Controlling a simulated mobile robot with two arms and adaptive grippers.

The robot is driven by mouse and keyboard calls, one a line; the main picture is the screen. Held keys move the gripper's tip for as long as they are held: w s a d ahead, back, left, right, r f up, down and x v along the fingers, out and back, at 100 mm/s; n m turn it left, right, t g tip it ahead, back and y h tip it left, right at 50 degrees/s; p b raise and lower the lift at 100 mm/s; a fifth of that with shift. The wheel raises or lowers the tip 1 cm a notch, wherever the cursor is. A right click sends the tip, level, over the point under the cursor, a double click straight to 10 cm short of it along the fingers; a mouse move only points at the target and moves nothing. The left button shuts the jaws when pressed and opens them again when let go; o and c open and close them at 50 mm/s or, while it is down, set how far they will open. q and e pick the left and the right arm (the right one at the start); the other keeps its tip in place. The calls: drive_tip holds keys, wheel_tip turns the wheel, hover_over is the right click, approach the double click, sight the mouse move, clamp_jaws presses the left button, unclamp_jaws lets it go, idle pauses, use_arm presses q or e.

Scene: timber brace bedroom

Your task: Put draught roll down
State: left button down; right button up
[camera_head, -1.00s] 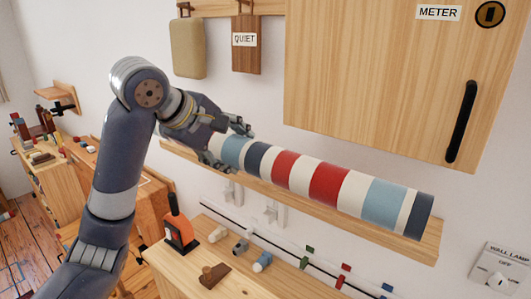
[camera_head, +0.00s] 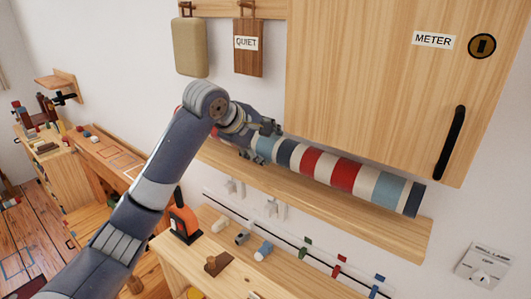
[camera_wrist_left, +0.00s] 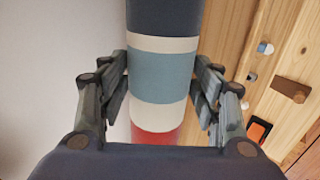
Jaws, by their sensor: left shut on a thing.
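The draught roll (camera_head: 343,174) is a long cylinder with red, cream, light blue and navy bands. It lies level along the wooden wall shelf (camera_head: 340,217), close to the wall and just under the cabinet. Whether it rests on the shelf or hangs slightly above it I cannot tell. My left gripper (camera_head: 266,143) is shut on the roll near its left end, which the gripper partly hides. In the left wrist view the roll (camera_wrist_left: 162,75) runs between the two fingers, at a light blue band. My right gripper is not in view.
The wooden METER cabinet (camera_head: 370,80) overhangs the roll. A bare strip of shelf shows in front of it. Below, a bench (camera_head: 200,263) holds an orange-and-black tool (camera_head: 182,222) and small pegs. A QUIET tag (camera_head: 248,50) hangs above; a WALL LAMP switch (camera_head: 483,266) is right.

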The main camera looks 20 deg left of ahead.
sight(262, 154)
use_arm(q)
drive_tip(key=shift+f, duration=0.3)
wheel_tip(262, 154, down, 2)
drive_tip(key=shift+d+f+p, duration=0.1)
drive_tip(key=shift+p, duration=0.8)
drive_tip(key=shift+w+f+p, duration=0.1)
drive_tip(key=shift+w+p, duration=0.05)
drive_tip(key=shift+p, duration=0.15)
drive_tip(key=shift+w+f, duration=0.1)
drive_tip(key=shift+f, duration=0.2)
drive_tip(key=c, duration=0.8)
unclamp_jaws()
drive_tip(key=shift+f, duration=0.25)
drive_tip(key=shift+o, duration=0.2)
drive_tip(key=shift+r, duration=0.1)
drive_tip(key=shift+s, duration=0.2)
